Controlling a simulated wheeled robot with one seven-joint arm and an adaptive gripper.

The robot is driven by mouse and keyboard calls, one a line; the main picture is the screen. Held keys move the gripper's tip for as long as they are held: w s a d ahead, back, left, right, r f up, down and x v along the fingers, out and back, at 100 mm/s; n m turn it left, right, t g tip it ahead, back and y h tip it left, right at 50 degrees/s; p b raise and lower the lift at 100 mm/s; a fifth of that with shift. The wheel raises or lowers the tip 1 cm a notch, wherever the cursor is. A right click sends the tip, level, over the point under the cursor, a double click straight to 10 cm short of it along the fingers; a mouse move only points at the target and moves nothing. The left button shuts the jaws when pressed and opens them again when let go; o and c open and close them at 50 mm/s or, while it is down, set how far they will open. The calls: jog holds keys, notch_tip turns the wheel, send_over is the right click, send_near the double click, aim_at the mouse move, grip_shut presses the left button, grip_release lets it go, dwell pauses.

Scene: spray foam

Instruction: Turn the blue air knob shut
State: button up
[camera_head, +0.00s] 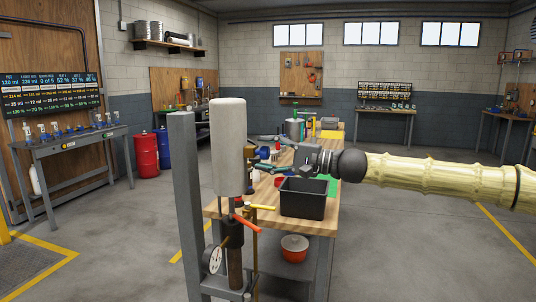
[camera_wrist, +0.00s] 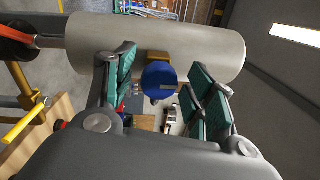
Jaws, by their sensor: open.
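Gaps show on both sides, and I cannot tell how deep the knob sits between the pads. In the head view the cylinder (camera_head: 228,145) stands upright, and my gripper (camera_head: 268,152) reaches in from the right behind it.
A red handle (camera_head: 247,224) and a yellow handle (camera_head: 260,207) stick out below the cylinder. A grey post (camera_head: 185,200) stands left of it. A black bin (camera_head: 303,200) sits on the wooden workbench (camera_head: 325,222) below my arm. Open floor lies to the right.

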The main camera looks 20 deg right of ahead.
jog(key=r+v, duration=0.1)
jog(key=v, duration=1.1)
jog(key=shift+f, duration=0.5)
jog(key=shift+d, duration=0.1)
dwell(0.4)
